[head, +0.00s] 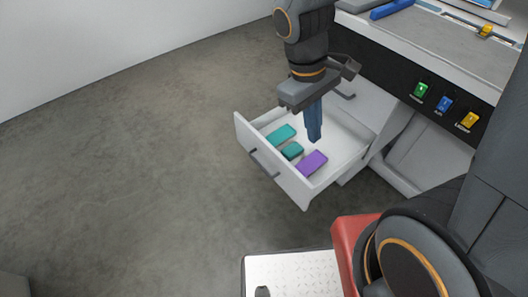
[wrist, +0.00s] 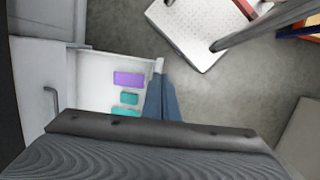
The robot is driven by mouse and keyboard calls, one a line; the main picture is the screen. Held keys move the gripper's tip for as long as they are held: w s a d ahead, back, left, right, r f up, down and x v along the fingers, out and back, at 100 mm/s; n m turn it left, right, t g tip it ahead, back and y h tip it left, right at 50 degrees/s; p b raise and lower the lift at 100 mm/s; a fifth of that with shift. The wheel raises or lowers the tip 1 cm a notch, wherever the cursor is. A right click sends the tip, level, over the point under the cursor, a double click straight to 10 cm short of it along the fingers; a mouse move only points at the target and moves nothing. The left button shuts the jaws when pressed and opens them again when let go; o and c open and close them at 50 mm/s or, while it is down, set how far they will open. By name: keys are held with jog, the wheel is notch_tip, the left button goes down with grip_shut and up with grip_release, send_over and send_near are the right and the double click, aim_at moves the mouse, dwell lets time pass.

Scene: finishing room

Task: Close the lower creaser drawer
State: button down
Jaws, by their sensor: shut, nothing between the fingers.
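The white lower drawer (head: 292,187) of the creaser stands pulled out, with a dark bar handle (head: 264,164) on its front panel. It also shows in the wrist view (wrist: 94,68). Inside lie a purple block (head: 312,162) and two teal blocks (head: 281,134), (head: 292,150). My gripper (head: 315,138) is shut and empty, its blue fingers pointing down. In the head view it overlaps the drawer's inside; in the wrist view its fingers (wrist: 160,85) overlap the front panel's end. Its height above the drawer is unclear.
The creaser cabinet (head: 400,150) stands at the right, with another handle (head: 345,95) near my arm. Green, blue and yellow switches (head: 445,103) line its dark panel. The grey floor (head: 130,170) left of the drawer is clear.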

jog(key=w+a+f+n+t+h+b, duration=0.3)
jog(key=a+f+n+b, duration=0.2)
jog(key=a+f+n, duration=0.45)
jog(key=w+a+f+n+t+h+b, duration=0.2)
jog(key=w+a+f+n+t+b, duration=0.15)
jog(key=a+f+n+b, duration=0.4)
send_near(271, 152)
jog(key=shift+n, duration=0.4)
jog(key=shift+b+x, duration=0.4)
jog(key=shift+x, duration=2.45)
jog(key=shift+a, duration=0.1)
